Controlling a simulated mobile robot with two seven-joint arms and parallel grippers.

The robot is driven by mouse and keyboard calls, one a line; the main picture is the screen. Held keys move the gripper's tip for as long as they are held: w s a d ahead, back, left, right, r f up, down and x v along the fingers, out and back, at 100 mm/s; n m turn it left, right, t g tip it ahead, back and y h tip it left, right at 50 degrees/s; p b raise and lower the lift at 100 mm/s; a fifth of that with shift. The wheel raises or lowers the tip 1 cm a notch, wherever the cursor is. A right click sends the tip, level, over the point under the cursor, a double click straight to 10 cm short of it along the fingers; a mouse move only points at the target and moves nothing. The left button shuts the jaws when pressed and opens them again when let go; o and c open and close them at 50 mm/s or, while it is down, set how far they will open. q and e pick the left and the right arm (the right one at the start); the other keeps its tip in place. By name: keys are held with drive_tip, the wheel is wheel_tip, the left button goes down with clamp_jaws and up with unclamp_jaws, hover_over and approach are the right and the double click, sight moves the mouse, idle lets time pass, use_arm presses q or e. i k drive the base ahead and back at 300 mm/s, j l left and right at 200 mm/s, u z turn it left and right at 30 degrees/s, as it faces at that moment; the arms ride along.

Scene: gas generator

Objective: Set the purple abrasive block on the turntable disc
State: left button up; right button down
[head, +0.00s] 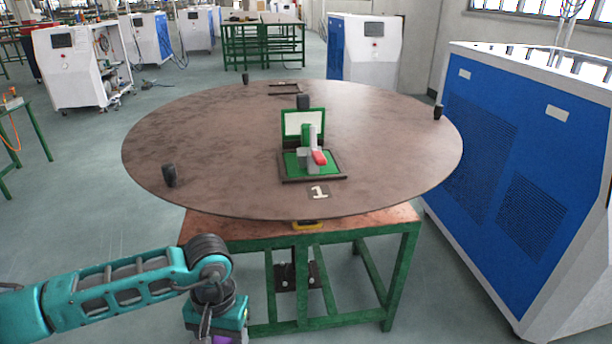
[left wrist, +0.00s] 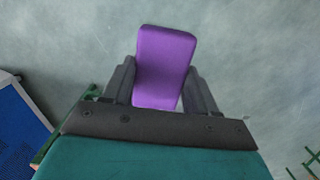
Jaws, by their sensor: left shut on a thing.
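The purple abrasive block (left wrist: 165,62) is between the two fingers of my left gripper (left wrist: 160,88) in the left wrist view, which is shut on it. In the head view the left arm comes in from the left, and a sliver of the purple block (head: 226,339) shows at the bottom edge, below the wrist. The block is over the floor, in front of and lower than the disc. The large round brown turntable disc (head: 220,140) lies flat on a green-framed table. My right gripper is in neither view.
On the disc a dark-framed green fixture (head: 312,160) with a red-tipped part stands near a "1" label (head: 318,192). Several black knobs, one being the left knob (head: 169,176), stand near the rim. A blue-white machine (head: 530,170) is at right. The disc's left half is mostly clear.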

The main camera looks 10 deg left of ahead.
sight(381, 136)
drive_tip(key=i+l+z, duration=0.15)
drive_tip(key=l+z, duration=0.2)
drive_tip(key=i+l+z, duration=0.2)
drive_tip(key=z, duration=0.2)
drive_tip(key=i+l+z, duration=0.15)
drive_tip(key=z, duration=0.35)
drive_tip(key=i+l+z, duration=0.1)
drive_tip(key=i+z, duration=0.15)
drive_tip(key=z, duration=0.25)
drive_tip(key=i+l+u, duration=0.2)
drive_tip(key=i, duration=0.25)
drive_tip(key=i+u, duration=0.25)
drive_tip(key=i, duration=0.15)
drive_tip(key=i+l+u, duration=0.15)
drive_tip(key=u, duration=0.35)
drive_tip(key=i+l+u, duration=0.25)
drive_tip(key=u, duration=0.25)
drive_tip(key=i+l+u, duration=0.2)
drive_tip(key=l+u, duration=0.15)
drive_tip(key=u, duration=0.15)
